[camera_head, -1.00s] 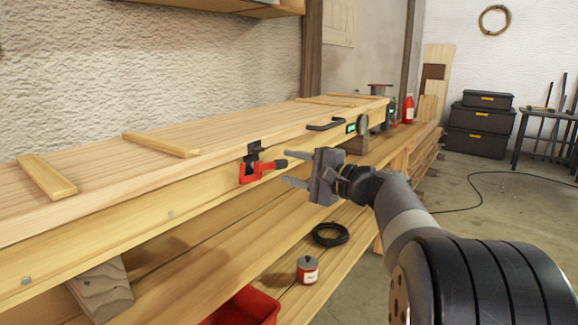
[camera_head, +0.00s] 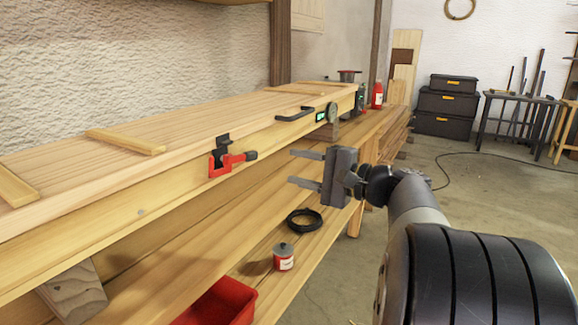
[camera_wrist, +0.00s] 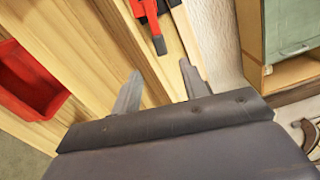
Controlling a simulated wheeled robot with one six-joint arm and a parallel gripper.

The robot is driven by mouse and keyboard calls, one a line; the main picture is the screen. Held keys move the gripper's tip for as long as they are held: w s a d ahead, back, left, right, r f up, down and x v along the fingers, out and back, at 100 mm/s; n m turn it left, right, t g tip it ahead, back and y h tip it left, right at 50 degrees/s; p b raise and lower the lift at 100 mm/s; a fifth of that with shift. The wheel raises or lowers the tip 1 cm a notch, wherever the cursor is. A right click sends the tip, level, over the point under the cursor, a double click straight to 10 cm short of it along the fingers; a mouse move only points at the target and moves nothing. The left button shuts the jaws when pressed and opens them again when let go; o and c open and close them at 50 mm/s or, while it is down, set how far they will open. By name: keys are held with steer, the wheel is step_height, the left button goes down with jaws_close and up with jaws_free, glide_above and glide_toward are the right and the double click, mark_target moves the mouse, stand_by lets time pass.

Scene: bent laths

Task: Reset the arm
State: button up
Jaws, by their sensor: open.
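My gripper (camera_head: 308,170) is open and empty in the head view, held in the air in front of the bench with its fingers pointing left. In the wrist view its two fingers (camera_wrist: 160,88) are spread apart with nothing between them. A red clamp with a black jaw (camera_head: 230,160) grips the front edge of the wooden bench top (camera_head: 190,125), to the left of my gripper and apart from it. The clamp also shows past the fingertips at the top of the wrist view (camera_wrist: 153,25). Light wooden laths (camera_head: 125,141) lie on the bench top.
On the lower shelf (camera_head: 255,245) are a black cable coil (camera_head: 304,221), a red and white can (camera_head: 283,258) and a red bin (camera_head: 222,303). A black handle (camera_head: 295,114) juts from the bench front. Black cases (camera_head: 444,105) stand at the back. The floor right of the bench is mostly open.

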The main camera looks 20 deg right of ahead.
mark_target(252, 156)
steer(key=b+x, duration=0.1)
steer(key=x, duration=1)
steer(key=shift+b, duration=0.35)
steer(key=shift+d, duration=0.1)
steer(key=shift+s, duration=0.1)
steer(key=p+v, duration=0.2)
steer(key=v, duration=0.9)
steer(key=b+x, duration=0.2)
steer(key=x, duration=0.8)
steer(key=shift+w+a+f, duration=0.1)
steer(key=shift+w+a, duration=0.1)
steer(key=shift+w+a+p, duration=0.2)
steer(key=shift+w+p, duration=0.1)
steer(key=shift+s+f+m+p, duration=0.15)
steer(key=shift+f+m+p, duration=0.35)
steer(key=shift+m, duration=0.5)
steer(key=shift+s, duration=0.15)
